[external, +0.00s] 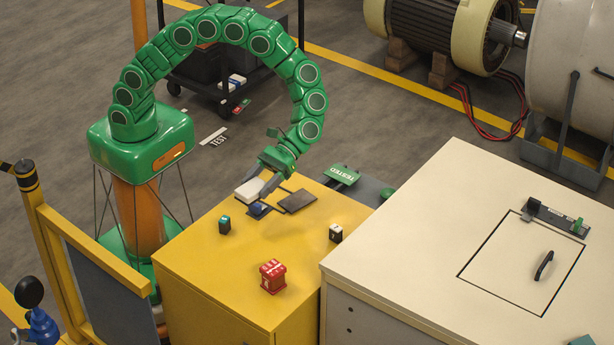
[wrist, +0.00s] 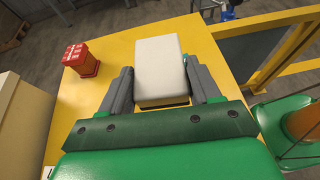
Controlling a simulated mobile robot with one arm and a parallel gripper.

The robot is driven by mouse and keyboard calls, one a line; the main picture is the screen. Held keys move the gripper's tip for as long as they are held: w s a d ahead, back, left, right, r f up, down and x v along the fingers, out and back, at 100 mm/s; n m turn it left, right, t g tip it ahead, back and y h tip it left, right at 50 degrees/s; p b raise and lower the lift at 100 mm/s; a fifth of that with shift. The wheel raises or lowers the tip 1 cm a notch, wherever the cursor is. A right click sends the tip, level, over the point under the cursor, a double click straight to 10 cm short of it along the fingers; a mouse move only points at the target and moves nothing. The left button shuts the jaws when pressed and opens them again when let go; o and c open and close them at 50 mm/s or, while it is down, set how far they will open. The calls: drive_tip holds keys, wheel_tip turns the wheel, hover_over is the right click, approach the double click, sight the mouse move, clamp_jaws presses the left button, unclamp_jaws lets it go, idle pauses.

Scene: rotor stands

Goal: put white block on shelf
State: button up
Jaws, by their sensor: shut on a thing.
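The white block (wrist: 160,62) sits between the two dark fingers of my gripper (wrist: 160,76) in the wrist view, with yellow showing at its near edge. In the external view the white block (external: 249,190) is at the back left of the yellow cabinet top, and my gripper (external: 258,190) is shut on it. I cannot tell whether the block touches the top or is held just above it.
The yellow cabinet top (external: 215,262) also carries a red block (external: 272,276), a green-topped block (external: 224,225), a white-topped block (external: 335,232), a dark plate (external: 297,201) and a blue item (external: 258,209). A cream cabinet (external: 430,225) stands at the right. A yellow railing (external: 92,257) is at the left.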

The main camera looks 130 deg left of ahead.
drive_tip(key=shift+s+a+r, duration=0.1)
drive_tip(key=shift+s+r, duration=0.3)
drive_tip(key=shift+s, duration=0.35)
drive_tip(key=shift+s+r, duration=0.35)
drive_tip(key=shift+s, duration=0.45)
drive_tip(key=shift+s+a+r, duration=0.1)
drive_tip(key=shift+s+r, duration=0.3)
drive_tip(key=shift+s, duration=0.35)
